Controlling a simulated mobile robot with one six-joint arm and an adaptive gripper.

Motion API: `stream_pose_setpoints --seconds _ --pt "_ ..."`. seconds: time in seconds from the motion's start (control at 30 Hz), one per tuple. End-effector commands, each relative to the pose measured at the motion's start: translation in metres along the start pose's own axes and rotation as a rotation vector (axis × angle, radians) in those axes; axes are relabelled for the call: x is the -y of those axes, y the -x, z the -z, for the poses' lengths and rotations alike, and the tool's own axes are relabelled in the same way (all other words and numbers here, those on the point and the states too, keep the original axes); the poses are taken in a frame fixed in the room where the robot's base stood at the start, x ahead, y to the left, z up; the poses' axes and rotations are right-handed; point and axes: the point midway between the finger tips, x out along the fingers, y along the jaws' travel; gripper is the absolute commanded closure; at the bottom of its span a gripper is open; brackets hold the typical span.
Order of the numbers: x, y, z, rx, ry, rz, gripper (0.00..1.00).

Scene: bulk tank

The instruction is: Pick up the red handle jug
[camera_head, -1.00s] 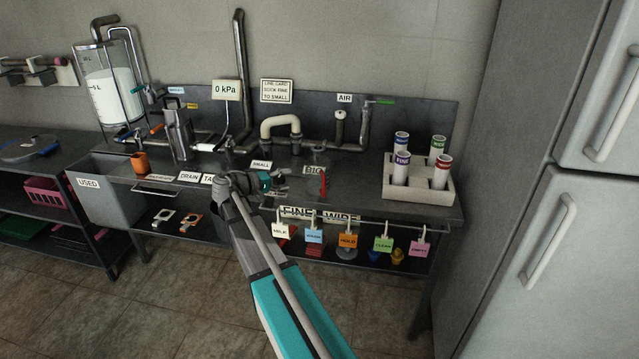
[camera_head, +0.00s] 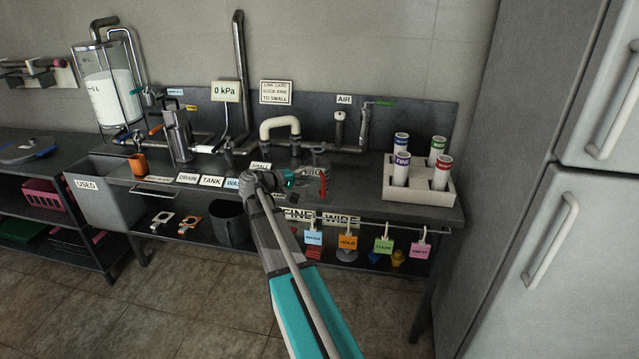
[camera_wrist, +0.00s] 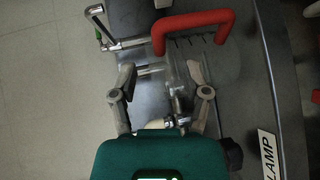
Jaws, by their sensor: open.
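The jug's red handle (camera_wrist: 195,22) is a red loop at the top of the wrist view. Its clear body (camera_wrist: 188,62) is faint there, and its outline is hard to make out. In the head view the red handle (camera_head: 323,185) stands upright at the bench's front, just right of my gripper (camera_head: 309,178). In the wrist view my gripper (camera_wrist: 162,78) is open, its fingers spread below the handle. The right fingertip overlaps the clear body; I cannot tell whether they touch. The handle is not between the fingers.
Metal pipes and valves (camera_head: 290,140) run behind. A white rack (camera_head: 440,192) of labelled tubes stands to the right. Coloured tags (camera_head: 383,243) hang below the front edge. A dark bucket (camera_head: 230,222) sits on the lower shelf.

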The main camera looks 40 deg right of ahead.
Motion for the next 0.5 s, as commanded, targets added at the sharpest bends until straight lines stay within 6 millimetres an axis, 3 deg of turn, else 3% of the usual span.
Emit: stream_pose_setpoints --seconds 0.5 --pt "0.0001 -0.0065 -0.0004 0.0 0.0 0.0 0.39"
